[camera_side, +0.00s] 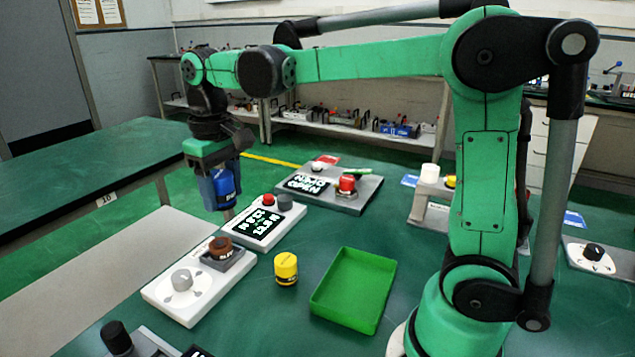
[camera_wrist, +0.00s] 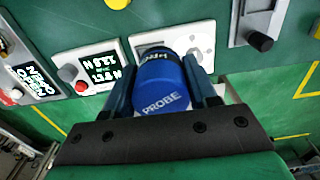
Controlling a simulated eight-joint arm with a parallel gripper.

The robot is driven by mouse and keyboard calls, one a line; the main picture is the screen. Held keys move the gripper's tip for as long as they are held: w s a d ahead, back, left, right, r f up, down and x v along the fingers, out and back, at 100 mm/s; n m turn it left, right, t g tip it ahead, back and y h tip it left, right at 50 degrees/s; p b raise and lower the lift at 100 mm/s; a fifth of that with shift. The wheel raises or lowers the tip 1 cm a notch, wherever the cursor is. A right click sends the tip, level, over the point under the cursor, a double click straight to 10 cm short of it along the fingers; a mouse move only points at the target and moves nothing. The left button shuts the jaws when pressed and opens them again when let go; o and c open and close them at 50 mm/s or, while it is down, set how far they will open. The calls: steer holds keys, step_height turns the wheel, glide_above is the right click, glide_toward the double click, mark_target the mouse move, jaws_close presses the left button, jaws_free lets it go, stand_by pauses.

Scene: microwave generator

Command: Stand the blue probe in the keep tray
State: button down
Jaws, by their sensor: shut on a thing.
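My gripper (camera_side: 220,196) is shut on the blue probe (camera_side: 224,183), holding it in the air at the left side of the green bench. In the wrist view the probe (camera_wrist: 160,85), marked "PROBE", sits between the two blue fingers, its far end partly out of sight. A green open tray (camera_side: 319,297), which looks like the keep tray, lies on the bench to the right of and nearer the camera than my gripper. It looks empty.
A yellow cylinder (camera_side: 286,268) stands left of the tray. A white dial unit with a brown-topped socket (camera_side: 183,281) and a display box (camera_side: 262,222) stand near my gripper. Another display box (camera_side: 334,188) lies behind.

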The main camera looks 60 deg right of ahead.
steer(key=shift+s+a, duration=0.3)
steer(key=shift+a, duration=0.05)
